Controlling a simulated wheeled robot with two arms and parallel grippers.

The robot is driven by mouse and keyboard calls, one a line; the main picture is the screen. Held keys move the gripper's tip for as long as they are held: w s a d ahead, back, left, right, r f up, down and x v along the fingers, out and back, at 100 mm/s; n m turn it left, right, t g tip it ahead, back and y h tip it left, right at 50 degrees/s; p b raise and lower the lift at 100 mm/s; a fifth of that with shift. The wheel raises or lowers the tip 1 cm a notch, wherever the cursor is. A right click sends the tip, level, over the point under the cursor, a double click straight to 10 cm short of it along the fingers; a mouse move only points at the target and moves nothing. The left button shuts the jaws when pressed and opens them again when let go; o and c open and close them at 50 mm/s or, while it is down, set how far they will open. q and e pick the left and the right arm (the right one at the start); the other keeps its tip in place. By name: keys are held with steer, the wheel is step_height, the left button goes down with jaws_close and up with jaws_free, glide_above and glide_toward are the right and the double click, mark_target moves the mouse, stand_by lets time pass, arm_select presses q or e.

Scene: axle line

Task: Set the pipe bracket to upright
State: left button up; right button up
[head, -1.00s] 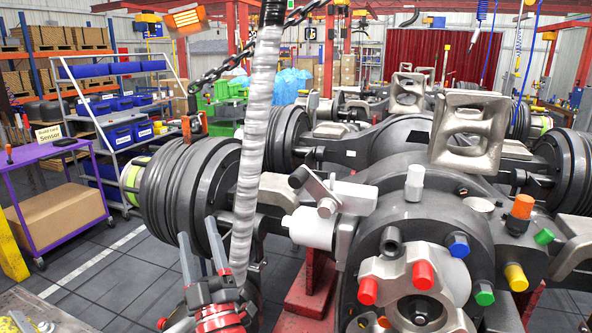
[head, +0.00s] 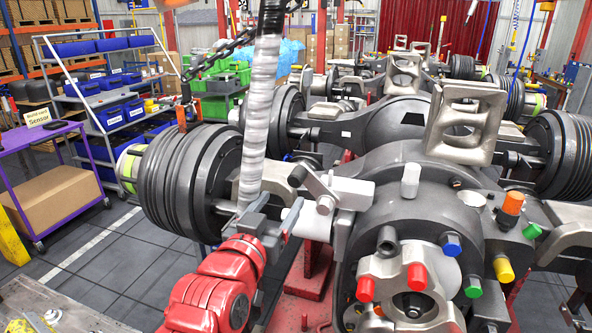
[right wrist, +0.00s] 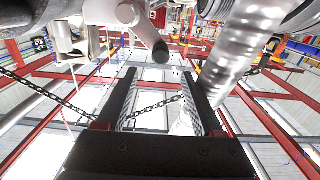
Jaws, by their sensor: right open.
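The piece I take for the pipe bracket is a small grey metal lever (head: 316,187) with round ends, on the side of the nearest axle housing. My left gripper is out of view.
A silver wrapped pipe (head: 254,118) hangs close to my right gripper, and also shows in the right wrist view (right wrist: 240,50). A ribbed brake drum (head: 180,185) is at left. Coloured caps stud the housing (head: 425,222). A purple cart (head: 50,180) stands far left.

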mark_target(294, 181)
steer(key=p+x, duration=0.3)
steer(key=x, duration=0.6)
steer(key=shift+w, duration=0.25)
steer(key=shift+w+d+f, duration=0.1)
steer(key=shift+w, duration=0.2)
steer(key=shift+c, duration=0.3)
jaws_close()
stand_by(0.4)
